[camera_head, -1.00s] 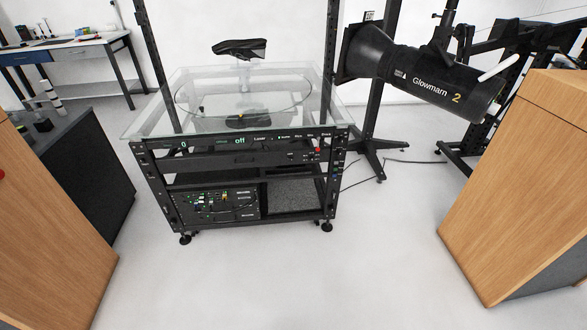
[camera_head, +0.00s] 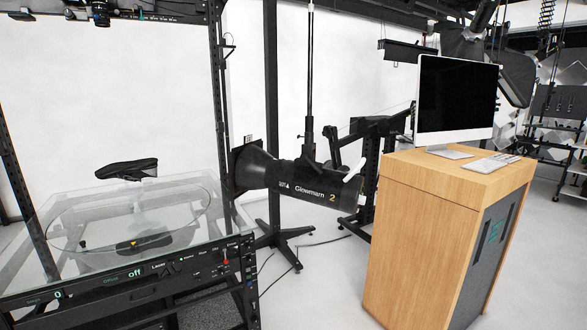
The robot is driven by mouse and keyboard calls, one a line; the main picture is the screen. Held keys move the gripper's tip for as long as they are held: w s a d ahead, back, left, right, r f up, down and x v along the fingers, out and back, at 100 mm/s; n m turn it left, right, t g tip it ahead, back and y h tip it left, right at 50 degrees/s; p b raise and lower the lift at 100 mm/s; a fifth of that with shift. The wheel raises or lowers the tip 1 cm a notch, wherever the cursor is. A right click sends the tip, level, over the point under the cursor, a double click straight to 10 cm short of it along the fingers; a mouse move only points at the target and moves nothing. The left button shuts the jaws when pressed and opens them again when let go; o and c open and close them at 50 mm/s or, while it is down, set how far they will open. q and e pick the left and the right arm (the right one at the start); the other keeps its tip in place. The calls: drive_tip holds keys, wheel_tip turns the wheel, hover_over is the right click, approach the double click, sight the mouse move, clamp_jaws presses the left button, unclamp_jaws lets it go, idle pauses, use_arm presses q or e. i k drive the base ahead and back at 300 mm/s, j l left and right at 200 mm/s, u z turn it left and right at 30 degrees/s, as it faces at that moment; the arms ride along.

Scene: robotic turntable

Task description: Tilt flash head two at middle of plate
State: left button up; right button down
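The flash head marked "Glowmarn 2" (camera_head: 300,188) hangs on a black vertical pole right of the turntable. Its flared black reflector (camera_head: 246,168) faces left toward the plate, and its body looks close to level. A white handle (camera_head: 355,164) sticks out at its right end. The round glass plate (camera_head: 85,237) lies on the turntable's glass top. A black shoe (camera_head: 127,168) appears above the plate, with a dark reflection below it. Neither of my grippers is in view.
A wooden cabinet (camera_head: 415,240) with a monitor (camera_head: 456,95) and keyboard (camera_head: 487,163) stands at the right. A black stand base (camera_head: 283,238) and cables lie on the floor behind the turntable frame (camera_head: 245,275). Pale floor is open between the turntable and cabinet.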

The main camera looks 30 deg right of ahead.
sight(335, 190)
drive_tip(key=z, duration=1.25)
drive_tip(key=u, duration=1.6)
drive_tip(key=z, duration=1.6)
drive_tip(key=j, duration=0.2)
